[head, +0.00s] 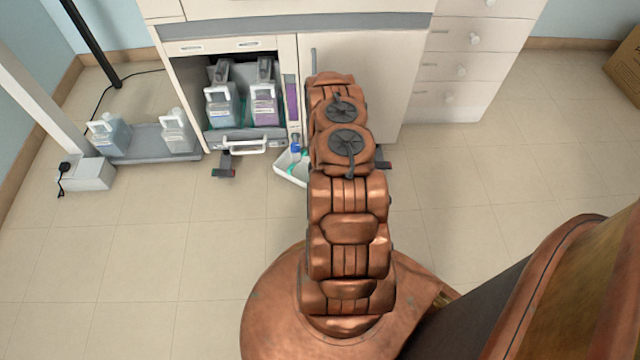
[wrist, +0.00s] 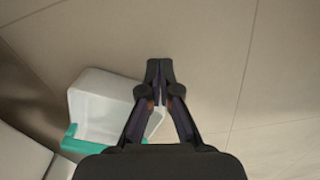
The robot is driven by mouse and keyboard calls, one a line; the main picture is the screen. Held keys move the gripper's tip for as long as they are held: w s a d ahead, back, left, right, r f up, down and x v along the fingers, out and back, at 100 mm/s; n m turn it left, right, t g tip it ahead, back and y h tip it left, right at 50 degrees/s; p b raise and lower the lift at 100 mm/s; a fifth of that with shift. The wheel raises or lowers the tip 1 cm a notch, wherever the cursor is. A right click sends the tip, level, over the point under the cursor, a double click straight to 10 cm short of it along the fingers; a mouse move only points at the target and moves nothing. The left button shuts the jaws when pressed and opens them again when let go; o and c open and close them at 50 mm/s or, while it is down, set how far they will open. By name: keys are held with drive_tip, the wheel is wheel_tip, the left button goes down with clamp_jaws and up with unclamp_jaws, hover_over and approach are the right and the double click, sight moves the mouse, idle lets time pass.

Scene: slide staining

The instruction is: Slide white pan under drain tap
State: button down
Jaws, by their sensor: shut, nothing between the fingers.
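The white pan (head: 288,172) is on the floor in front of the cabinet, left of my arm, which hides its right part. In the wrist view the pan (wrist: 92,98) lies left of and partly behind my gripper (wrist: 160,66), with a teal strip along its lower left edge. My gripper is shut and empty, its tips over floor tile just past the pan's right side. I cannot tell whether it touches the pan. A small blue part (head: 295,141), seemingly the drain tap, shows above the pan by the cabinet front. My gripper is hidden in the head view.
The open cabinet bay holds jugs (head: 222,105) on a tray with a white handle (head: 245,145). A grey tray (head: 150,143) with bottles stands on the floor at left. Cabinet feet stick out at floor level. The tiled floor (head: 480,260) at right is clear.

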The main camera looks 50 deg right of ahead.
wheel_tip(320, 180, up, 8)
drive_tip(key=p, duration=0.2)
drive_tip(key=shift+s+d+r, duration=0.2)
drive_tip(key=shift+s+d, duration=0.05)
drive_tip(key=c, duration=1.9)
unclamp_jaws()
